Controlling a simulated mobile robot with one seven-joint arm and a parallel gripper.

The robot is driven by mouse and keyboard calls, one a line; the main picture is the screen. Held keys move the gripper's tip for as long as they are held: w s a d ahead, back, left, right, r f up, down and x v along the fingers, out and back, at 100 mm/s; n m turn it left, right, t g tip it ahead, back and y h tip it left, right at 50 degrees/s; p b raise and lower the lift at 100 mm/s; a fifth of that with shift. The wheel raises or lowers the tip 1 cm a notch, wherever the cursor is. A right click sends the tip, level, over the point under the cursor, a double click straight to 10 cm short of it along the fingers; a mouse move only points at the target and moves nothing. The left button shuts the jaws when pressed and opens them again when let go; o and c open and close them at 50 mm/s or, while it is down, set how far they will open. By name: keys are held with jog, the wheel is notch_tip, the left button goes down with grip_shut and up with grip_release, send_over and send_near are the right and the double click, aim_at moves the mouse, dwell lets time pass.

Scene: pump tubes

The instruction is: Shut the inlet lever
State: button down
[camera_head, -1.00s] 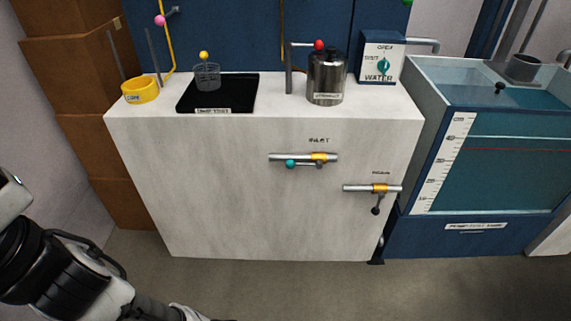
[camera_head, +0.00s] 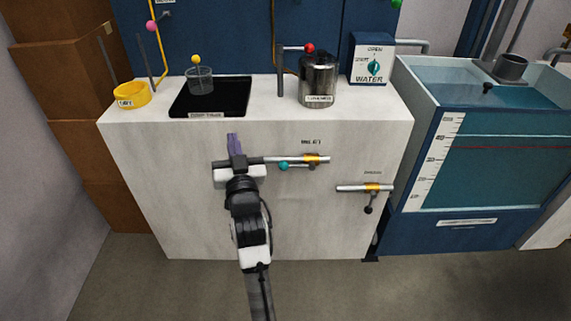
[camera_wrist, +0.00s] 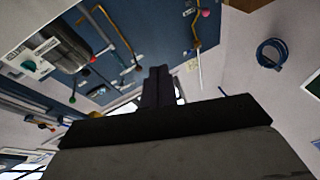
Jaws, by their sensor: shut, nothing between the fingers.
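The inlet lever (camera_head: 283,166) has a teal ball at its left end. It lies along the underside of a short metal pipe with a yellow valve body (camera_head: 312,158), under the INLET label on the white counter's front. My gripper (camera_head: 234,143) is in front of the counter, left of the teal ball, and covers the pipe's left end in the head view. Its fingers are shut together with nothing in them, as the wrist view also shows (camera_wrist: 157,87). The gripper appears apart from the ball; its depth is hard to tell. The wrist view does not clearly show the lever.
The drain pipe (camera_head: 364,188) with its dark-knobbed lever (camera_head: 368,209) is lower right. A metal canister (camera_head: 318,80), a black tray (camera_head: 238,92) and a yellow ring (camera_head: 132,95) stand on the white counter (camera_head: 160,170). A water tank (camera_head: 480,160) is at right.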

jog(key=w+d+f+m+g+h, duration=0.1)
jog(key=d+f+m+g+h, duration=0.2)
jog(key=d+f, duration=1)
jog(key=shift+w+f+h, duration=0.15)
jog(key=shift+f+h, duration=0.2)
jog(key=shift+h, duration=0.55)
jog(key=p, duration=0.2)
send_over(285, 166)
jog(key=s, duration=0.4)
jog(key=f, duration=0.1)
jog(key=w+f, duration=0.1)
jog(key=f, duration=0.1)
jog(key=shift+w+d+f+p, duration=0.2)
jog(key=shift+w+p, duration=0.1)
jog(key=shift+w, duration=0.1)
jog(key=shift+w+a+f, duration=0.1)
jog(key=shift+a+f, duration=0.05)
jog(key=shift+f, duration=0.35)
